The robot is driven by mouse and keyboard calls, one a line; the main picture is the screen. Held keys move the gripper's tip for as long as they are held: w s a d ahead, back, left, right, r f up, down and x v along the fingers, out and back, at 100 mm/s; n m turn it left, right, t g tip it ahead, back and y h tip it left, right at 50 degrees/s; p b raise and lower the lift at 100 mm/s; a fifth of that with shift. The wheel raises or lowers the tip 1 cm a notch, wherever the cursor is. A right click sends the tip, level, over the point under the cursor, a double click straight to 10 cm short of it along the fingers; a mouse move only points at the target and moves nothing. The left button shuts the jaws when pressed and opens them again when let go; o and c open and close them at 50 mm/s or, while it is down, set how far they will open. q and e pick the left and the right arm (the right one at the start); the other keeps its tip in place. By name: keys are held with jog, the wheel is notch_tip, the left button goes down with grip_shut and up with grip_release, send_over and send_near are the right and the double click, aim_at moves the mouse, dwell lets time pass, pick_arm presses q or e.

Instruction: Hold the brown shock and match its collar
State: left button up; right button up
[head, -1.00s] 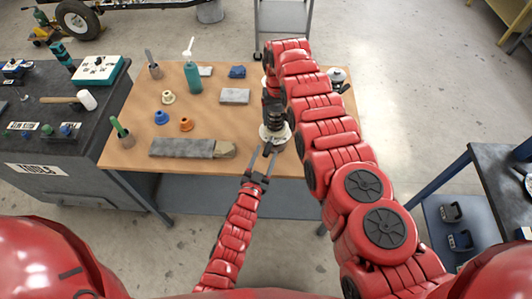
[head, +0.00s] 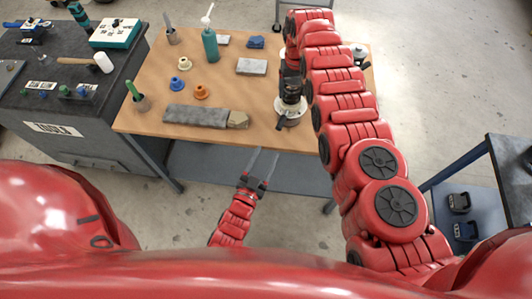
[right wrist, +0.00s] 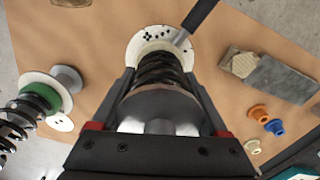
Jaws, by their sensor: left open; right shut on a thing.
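A shock with a black coil spring (head: 291,92) stands upright on a round white base (head: 290,117) near the front right of the wooden table. In the right wrist view its spring (right wrist: 158,68) has a pale cream-tan ring at its base end. My right gripper (right wrist: 159,80) is shut around its grey upper body. My left gripper (head: 265,158) is open and empty, in front of the table edge, apart from the shock. Loose cream (head: 184,63), blue (head: 178,83) and orange (head: 200,92) collars lie left of the shock.
A second shock with a green collar (right wrist: 58,98) stands beside the held one, mostly hidden in the head view. A black lever (right wrist: 200,18) juts by the held shock's base.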

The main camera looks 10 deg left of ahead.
jog(key=o, duration=1.4)
jog(key=shift+r, duration=0.1)
